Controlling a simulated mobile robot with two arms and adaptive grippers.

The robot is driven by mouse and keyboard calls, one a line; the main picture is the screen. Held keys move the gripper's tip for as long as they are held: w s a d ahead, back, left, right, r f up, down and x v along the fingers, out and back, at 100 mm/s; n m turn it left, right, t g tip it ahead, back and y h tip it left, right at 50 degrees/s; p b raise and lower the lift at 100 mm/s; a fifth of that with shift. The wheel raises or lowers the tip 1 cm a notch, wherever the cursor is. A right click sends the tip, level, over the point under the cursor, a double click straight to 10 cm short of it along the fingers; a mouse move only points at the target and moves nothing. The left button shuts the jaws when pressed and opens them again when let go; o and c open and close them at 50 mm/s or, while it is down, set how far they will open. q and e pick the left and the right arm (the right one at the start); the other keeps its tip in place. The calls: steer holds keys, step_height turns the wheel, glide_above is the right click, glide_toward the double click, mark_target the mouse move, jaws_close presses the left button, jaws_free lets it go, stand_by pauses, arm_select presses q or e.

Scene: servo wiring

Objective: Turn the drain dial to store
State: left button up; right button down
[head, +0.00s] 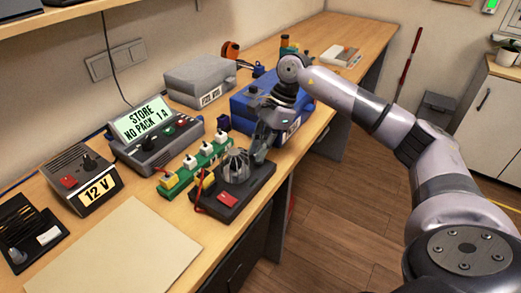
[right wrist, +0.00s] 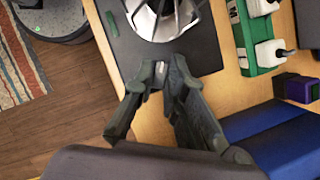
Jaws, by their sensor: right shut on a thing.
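The drain is a dark box (head: 258,184) with a wire-like dome (head: 237,166) and a red switch (head: 228,199) on top, near the bench's front edge. It also shows at the top of the right wrist view (right wrist: 206,52). My right gripper (head: 259,153) points down at the drain's far end, just beyond the dome. In the right wrist view its fingertips (right wrist: 168,74) are close together at the box's edge, shut on a small part, the drain dial. The fingers hide most of the dial, so its setting cannot be read. My left gripper is not in view.
A charger (head: 145,119) displays "STORE NO PACK 1A". A green strip (head: 183,178) with several plugs lies beside the drain. A 12 V supply (head: 82,178), a grey box (head: 200,78) and a blue box (head: 245,101) stand nearby. A bare tan mat (head: 125,250) lies in front.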

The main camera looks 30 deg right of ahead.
stand_by(0.4)
steer(key=c, duration=1.6)
jaws_free()
steer(key=v, duration=1.2)
steer(key=shift+a, duration=0.1)
